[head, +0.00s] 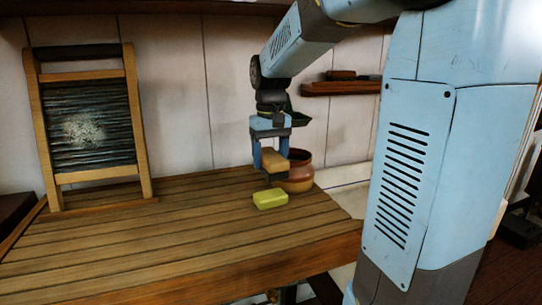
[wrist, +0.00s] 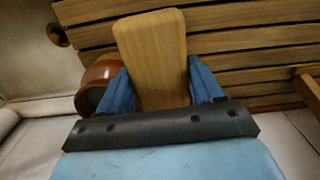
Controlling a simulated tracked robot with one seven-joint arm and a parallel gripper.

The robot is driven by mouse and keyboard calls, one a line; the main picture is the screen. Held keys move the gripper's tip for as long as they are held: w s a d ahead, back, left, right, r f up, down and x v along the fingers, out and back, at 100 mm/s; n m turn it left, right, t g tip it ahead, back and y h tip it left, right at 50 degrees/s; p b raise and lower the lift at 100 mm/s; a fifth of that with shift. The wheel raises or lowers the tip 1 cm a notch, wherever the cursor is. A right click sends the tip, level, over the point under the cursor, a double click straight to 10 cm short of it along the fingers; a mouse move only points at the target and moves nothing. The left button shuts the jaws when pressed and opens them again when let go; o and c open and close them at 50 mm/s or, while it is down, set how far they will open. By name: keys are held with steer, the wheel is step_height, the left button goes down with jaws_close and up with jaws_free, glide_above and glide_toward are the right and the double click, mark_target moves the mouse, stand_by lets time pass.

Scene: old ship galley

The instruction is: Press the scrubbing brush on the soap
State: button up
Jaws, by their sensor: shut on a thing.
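The scrubbing brush (head: 274,161) is a block with a wooden back. My gripper (head: 270,165) is shut on it and holds it above the table, slightly above and behind the soap. In the wrist view the brush's wooden back (wrist: 152,58) shows between the two blue fingers (wrist: 155,88); its bristle side is hidden there. The soap (head: 270,199) is a yellow-green bar lying flat on the slatted wooden table (head: 150,240). The brush and soap look apart in the head view. The soap is not visible in the wrist view, probably hidden by the brush.
A brown clay pot (head: 299,175) stands close behind and right of the brush; it also shows in the wrist view (wrist: 97,82). A wooden shelf (head: 340,88) is on the wall.

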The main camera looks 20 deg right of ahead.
steer(key=shift+f, duration=2.95)
steer(key=shift+s+f, duration=0.1)
steer(key=shift+f, duration=0.45)
steer(key=shift+r, duration=0.1)
steer(key=shift+r, duration=3.45)
